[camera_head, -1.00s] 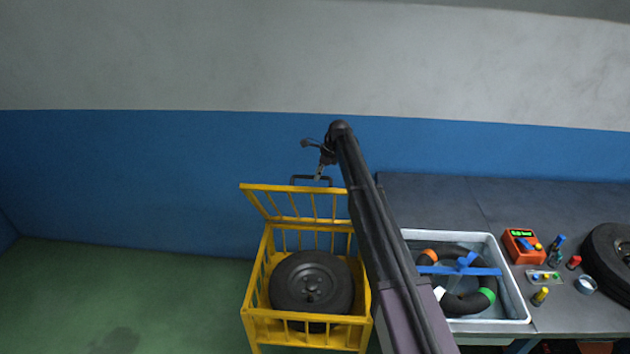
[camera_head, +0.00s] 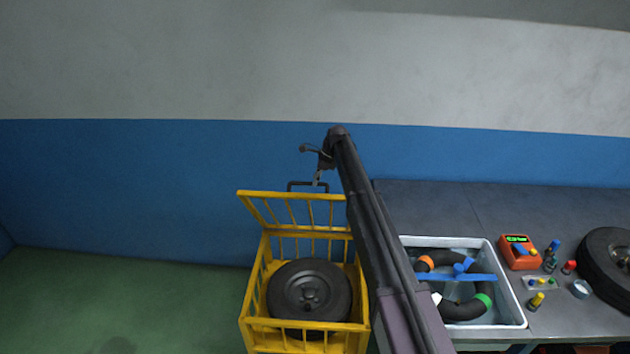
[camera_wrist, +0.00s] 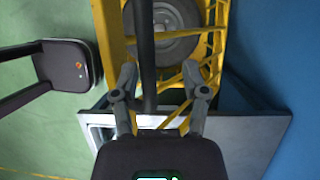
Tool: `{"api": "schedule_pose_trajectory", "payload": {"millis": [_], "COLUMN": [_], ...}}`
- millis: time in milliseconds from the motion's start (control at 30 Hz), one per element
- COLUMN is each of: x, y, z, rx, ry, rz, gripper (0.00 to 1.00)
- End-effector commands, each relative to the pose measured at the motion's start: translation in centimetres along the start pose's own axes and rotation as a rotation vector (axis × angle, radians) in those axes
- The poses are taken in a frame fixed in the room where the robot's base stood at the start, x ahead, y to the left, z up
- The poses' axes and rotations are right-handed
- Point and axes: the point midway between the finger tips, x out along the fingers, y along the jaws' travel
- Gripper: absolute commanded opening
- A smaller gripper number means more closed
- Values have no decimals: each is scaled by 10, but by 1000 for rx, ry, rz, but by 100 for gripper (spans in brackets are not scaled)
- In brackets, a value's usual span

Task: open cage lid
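The yellow cage (camera_head: 303,324) stands on the floor at the lower middle of the head view. Its barred lid (camera_head: 290,196) is raised and stands up at the back, tilted. A dark handle (camera_head: 293,184) sits on the lid's top edge. My gripper (camera_head: 318,180) is at this handle. In the wrist view my gripper (camera_wrist: 159,73) has its two fingers apart. The dark handle bar (camera_wrist: 148,45) runs between them, nearer the left finger, with a gap on the right. A black wheel (camera_head: 309,287) lies inside the cage and also shows in the wrist view (camera_wrist: 165,30).
A grey workbench (camera_head: 440,205) stands right of the cage. It bears a white tub (camera_head: 511,300) with a black tube, an orange device (camera_head: 520,252), small bottles and a tyre (camera_head: 606,262). The blue wall (camera_head: 130,185) is close behind. Green floor (camera_head: 60,300) is free on the left.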

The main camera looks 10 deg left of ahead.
Motion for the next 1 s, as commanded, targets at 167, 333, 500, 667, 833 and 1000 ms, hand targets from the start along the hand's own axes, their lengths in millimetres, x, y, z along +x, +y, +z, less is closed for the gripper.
{"api": "schedule_pose_trajectory", "payload": {"millis": [167, 333, 500, 667, 833, 1000], "x": [-9, -16, -22, -28, -35, -41], "y": [-7, -12, -17, -22, -27, -32], "z": [-1, -2, -2, -3, -4, -5], "rx": [0, 0, 0, 1, 1, 1], "ry": [1, 1, 0, 0, 0, 0], "rz": [-1, -1, -1, -1, 0, 0], "gripper": [57, 57, 57, 57, 57, 57]}}
